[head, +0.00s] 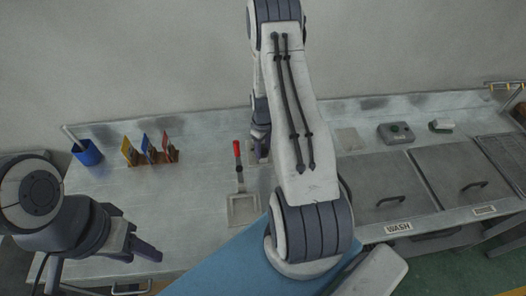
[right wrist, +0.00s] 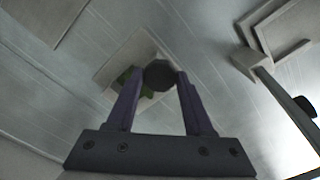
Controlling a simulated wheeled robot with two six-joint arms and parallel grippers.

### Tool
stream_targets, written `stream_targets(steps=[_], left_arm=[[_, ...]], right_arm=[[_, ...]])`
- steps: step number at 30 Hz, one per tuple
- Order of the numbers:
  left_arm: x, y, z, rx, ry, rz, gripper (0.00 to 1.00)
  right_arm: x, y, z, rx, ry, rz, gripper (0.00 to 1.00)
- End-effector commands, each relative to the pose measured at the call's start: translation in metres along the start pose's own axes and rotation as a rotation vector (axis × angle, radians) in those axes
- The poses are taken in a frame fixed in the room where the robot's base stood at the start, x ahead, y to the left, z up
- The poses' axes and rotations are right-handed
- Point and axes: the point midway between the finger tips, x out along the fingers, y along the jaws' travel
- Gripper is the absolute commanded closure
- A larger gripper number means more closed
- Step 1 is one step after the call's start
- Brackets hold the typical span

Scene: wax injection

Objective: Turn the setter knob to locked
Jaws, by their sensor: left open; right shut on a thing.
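The setter knob (right wrist: 159,74) is a dark round knob between my right fingertips in the right wrist view. It stands over a pale square plate (right wrist: 112,72) with a green patch beside the knob. My right gripper (right wrist: 160,88) is shut on the knob. In the head view the right gripper (head: 262,152) points down at the bench, mostly behind my own arm, and the knob is hidden there. I cannot read the knob's setting. My left gripper (head: 148,250) is open and empty over the front left of the bench.
A flat square pan (head: 243,210) with a red-tipped handle lies just left of the right gripper. A blue cup (head: 88,154) and a rack (head: 160,157) of coloured tools stand back left. Right are a grey box (head: 396,133) with a green button and lidded basins (head: 378,180).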

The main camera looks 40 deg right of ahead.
Motion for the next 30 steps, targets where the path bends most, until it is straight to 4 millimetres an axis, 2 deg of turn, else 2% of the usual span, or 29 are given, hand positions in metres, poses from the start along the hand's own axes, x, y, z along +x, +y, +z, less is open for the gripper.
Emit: stream_targets(steps=[12, 30], left_arm=[[0.024, -0.002, 0.001, -0.004, 0.000, 0.000, 0.50], [0.044, -0.003, 0.002, -0.007, 0.000, 0.000, 0.50]], right_arm=[[0.002, 0.000, 0.000, 0.397, 0.001, 0.000, 1.00], [0.000, 0.000, 0.000, 0.935, 0.000, 0.000, 1.00]])
